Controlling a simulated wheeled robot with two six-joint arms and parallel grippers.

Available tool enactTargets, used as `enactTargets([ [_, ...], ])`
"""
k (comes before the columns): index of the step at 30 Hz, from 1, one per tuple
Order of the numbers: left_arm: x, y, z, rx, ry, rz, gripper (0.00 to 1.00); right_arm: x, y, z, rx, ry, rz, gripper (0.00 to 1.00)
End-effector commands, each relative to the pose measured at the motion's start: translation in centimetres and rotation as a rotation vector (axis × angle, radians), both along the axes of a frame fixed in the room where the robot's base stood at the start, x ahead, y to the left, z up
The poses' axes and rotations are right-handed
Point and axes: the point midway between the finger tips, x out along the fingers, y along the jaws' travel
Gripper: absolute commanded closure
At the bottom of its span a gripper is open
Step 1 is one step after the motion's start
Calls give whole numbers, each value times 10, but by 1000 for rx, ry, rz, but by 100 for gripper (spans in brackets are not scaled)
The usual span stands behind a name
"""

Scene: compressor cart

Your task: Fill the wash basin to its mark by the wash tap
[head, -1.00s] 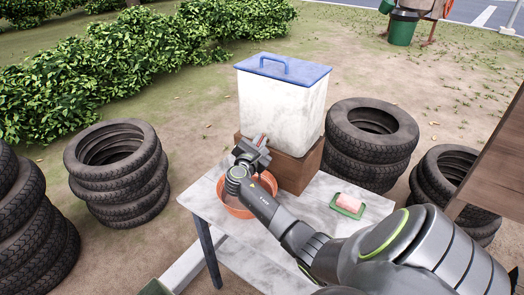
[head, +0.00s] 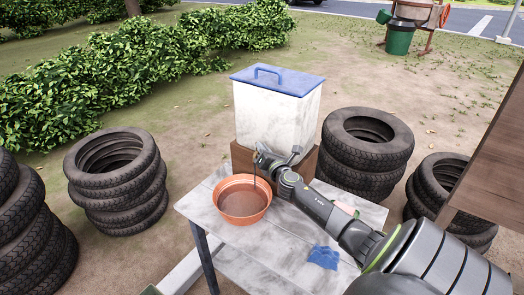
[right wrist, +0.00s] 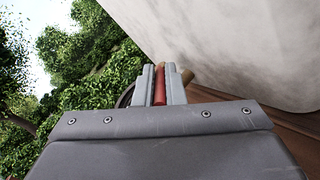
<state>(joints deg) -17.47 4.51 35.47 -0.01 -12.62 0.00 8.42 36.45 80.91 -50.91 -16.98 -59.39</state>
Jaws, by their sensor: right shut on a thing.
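The white wash tank (head: 275,115) with its blue lid stands on a brown wooden block (head: 241,158) on the table. The orange wash basin (head: 241,218) sits on the table below and in front of it. A thin dark line, perhaps water, drops from the tap area into the basin; I cannot read the level or a mark. My right gripper (head: 262,155) is at the tank's lower front, hiding most of the tap. In the right wrist view my fingers (right wrist: 160,98) are shut on the red tap lever (right wrist: 160,84), with brass (right wrist: 187,76) beside it. My left gripper is out of view.
The pale table (head: 268,258) carries a blue cloth (head: 323,257) near its front. Tyre stacks (head: 115,185) stand left and right (head: 366,150) of the table. A brown panel (head: 492,175) is at the right.

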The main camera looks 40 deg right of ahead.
Motion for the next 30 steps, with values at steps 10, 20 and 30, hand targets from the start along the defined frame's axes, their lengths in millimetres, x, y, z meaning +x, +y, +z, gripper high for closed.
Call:
enactTargets([
  [10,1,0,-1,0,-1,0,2,1,-2,3,-3,-3,31,100],
  [20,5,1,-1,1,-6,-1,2,1,-2,3,-3,-4,31,78],
  [30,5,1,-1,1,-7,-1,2,0,-1,1,-1,-1,31,68],
])
